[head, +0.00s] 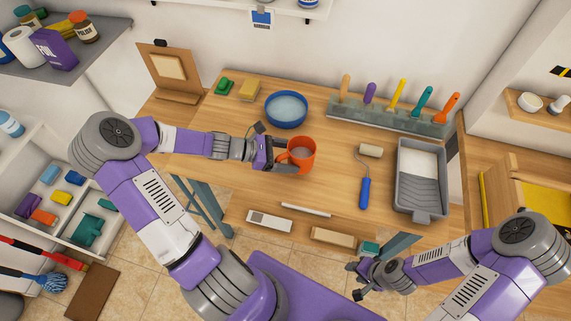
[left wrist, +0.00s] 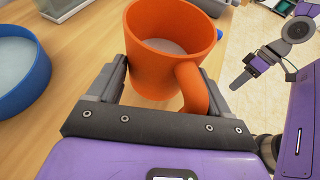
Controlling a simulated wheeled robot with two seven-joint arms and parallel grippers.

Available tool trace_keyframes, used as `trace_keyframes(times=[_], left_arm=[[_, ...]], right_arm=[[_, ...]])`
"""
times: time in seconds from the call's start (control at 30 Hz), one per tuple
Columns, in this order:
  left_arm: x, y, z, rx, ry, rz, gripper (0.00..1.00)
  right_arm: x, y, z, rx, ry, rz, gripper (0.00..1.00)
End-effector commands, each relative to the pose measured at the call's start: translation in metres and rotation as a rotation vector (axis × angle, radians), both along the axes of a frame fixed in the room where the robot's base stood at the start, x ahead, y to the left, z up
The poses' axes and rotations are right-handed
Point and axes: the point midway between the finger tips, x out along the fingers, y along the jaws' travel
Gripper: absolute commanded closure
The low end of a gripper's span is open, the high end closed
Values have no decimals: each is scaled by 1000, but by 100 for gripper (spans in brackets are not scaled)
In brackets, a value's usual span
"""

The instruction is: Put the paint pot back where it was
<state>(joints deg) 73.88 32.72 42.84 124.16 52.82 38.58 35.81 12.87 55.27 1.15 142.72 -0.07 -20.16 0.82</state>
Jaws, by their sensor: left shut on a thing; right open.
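The paint pot looks like an orange mug (head: 301,150) with a handle and pale contents. It is upright over the middle of the wooden table. My left gripper (head: 285,157) is shut on it from the left. In the left wrist view the pot (left wrist: 165,50) is between the two fingers, its handle close to the right finger. I cannot tell whether its base touches the table. My right gripper (head: 362,280) is open and empty near the table's front edge.
A blue bowl (head: 286,123) stands just behind the pot. A rack (head: 395,122) of several coloured-handled tools is at the back. A roller (head: 366,185) and a grey paint tray (head: 421,200) lie to the right. Small blocks lie along the front edge.

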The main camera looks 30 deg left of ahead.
Motion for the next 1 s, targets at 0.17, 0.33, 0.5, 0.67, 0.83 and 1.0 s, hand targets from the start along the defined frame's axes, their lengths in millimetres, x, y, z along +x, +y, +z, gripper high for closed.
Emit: trace_keyframes(times=[0.17, 0.33, 0.5, 0.67, 0.83, 1.0], left_arm=[[0, 29, 23, 9, -7, 34, 63], [-1, 49, 47, 4, -7, 66, 63], [-3, 57, 55, -2, -3, 82, 63], [-3, 58, 29, -8, 1, 84, 63], [-3, 58, 3, -5, -1, 83, 63], [-3, 58, -7, -5, 0, 83, 63]], right_arm=[[0, 0, -13, 0, 0, 0, 55], [0, 0, -19, 0, 0, 0, 55], [0, 0, -23, 0, -1, 0, 55], [0, 0, -32, 0, -1, 0, 55], [0, 0, -40, 0, -1, 0, 55], [0, 0, -42, 0, -1, 0, 55]])
